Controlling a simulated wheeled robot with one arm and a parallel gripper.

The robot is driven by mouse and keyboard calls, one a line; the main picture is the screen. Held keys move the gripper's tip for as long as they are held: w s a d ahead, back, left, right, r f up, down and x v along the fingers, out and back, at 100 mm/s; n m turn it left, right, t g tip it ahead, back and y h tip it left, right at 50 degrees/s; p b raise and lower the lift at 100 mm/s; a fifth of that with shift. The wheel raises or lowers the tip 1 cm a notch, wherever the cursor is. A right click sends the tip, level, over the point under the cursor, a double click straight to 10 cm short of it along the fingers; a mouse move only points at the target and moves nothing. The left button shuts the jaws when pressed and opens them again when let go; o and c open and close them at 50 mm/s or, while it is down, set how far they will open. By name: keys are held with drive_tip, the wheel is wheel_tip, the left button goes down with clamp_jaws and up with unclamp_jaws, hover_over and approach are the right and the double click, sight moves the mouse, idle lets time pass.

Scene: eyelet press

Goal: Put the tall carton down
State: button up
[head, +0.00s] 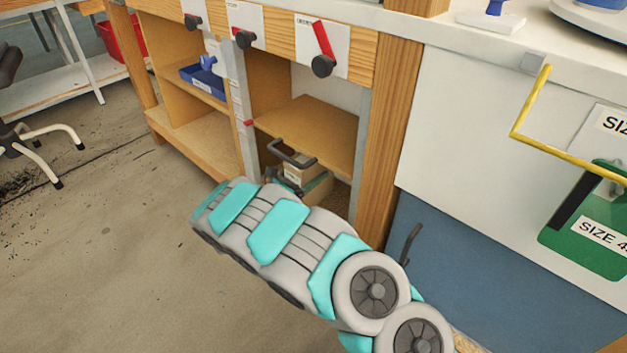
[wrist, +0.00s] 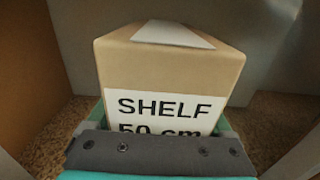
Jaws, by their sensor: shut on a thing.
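The tall carton (wrist: 172,72) is tan with a white label reading "SHELF" and "50 cm" and a white patch on top. It fills the middle of the wrist view and looks roughly upright; its lower part is hidden behind my gripper. In the head view a small part of the carton (head: 304,172) shows inside the lower cabinet compartment, beyond my arm. My gripper (head: 287,172) reaches into that compartment and is shut on the carton. Whether the carton's base touches the floor is hidden.
A wooden shelf board (head: 312,128) lies above the carton, and a wooden post (head: 385,130) stands close right. Green edges (wrist: 228,126) show beside the carton's lower part. Speckled brown floor (wrist: 50,142) shows on both sides. A blue bin (head: 203,80) sits in the left compartment.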

drive_tip(key=shift+w+d+f+b, duration=0.1)
drive_tip(key=shift+w+d+f, duration=0.05)
drive_tip(key=shift+f, duration=0.45)
drive_tip(key=shift+w+d+f+b, duration=0.1)
drive_tip(key=shift+d+f+b, duration=0.05)
drive_tip(key=shift+f, duration=0.4)
drive_tip(key=shift+w+d+f+b, duration=0.1)
drive_tip(key=shift+w+d+f, duration=0.05)
drive_tip(key=shift+f, duration=0.45)
drive_tip(key=shift+f, duration=0.2)
drive_tip(key=o, duration=1.6)
drive_tip(key=shift+c, duration=0.2)
drive_tip(key=shift+r, duration=0.1)
drive_tip(key=shift+s+a+r, duration=0.1)
drive_tip(key=shift+s+a, duration=0.05)
drive_tip(key=p+v, duration=0.1)
drive_tip(key=v, duration=1)
drive_tip(key=shift+s+a, duration=0.2)
drive_tip(key=shift+s, duration=0.05)
